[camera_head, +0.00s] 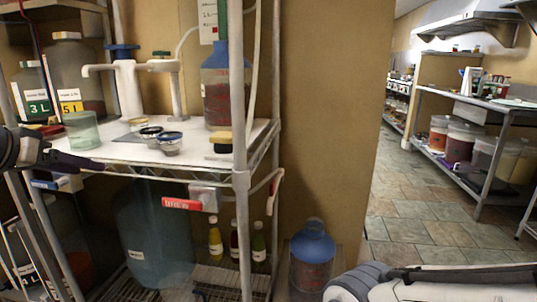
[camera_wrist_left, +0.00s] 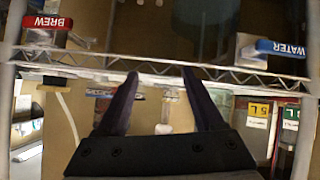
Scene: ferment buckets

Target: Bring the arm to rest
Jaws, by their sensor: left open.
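My left gripper (camera_head: 88,163) comes in from the left edge in the head view, its dark fingers beside the front left of the white shelf top (camera_head: 118,152). In the left wrist view its two dark fingers (camera_wrist_left: 160,75) are spread with nothing between them. A greenish clear cup (camera_head: 82,131) stands on the shelf just behind the fingers. The wrist picture looks upside down, with the shelf's wire edge (camera_wrist_left: 150,66) crossing behind the fingertips. My right gripper is out of view; only a pale link of my right arm shows at the lower right of the head view.
The shelf holds a white dispenser with taps (camera_head: 130,85), small jars (camera_head: 169,143), a blue-capped bottle (camera_head: 216,90) and large jars (camera_head: 75,75). A red-labelled tap (camera_head: 183,204) sticks out below. A blue-lidded container (camera_head: 312,250) stands low at right. Tiled floor (camera_head: 410,230) is clear.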

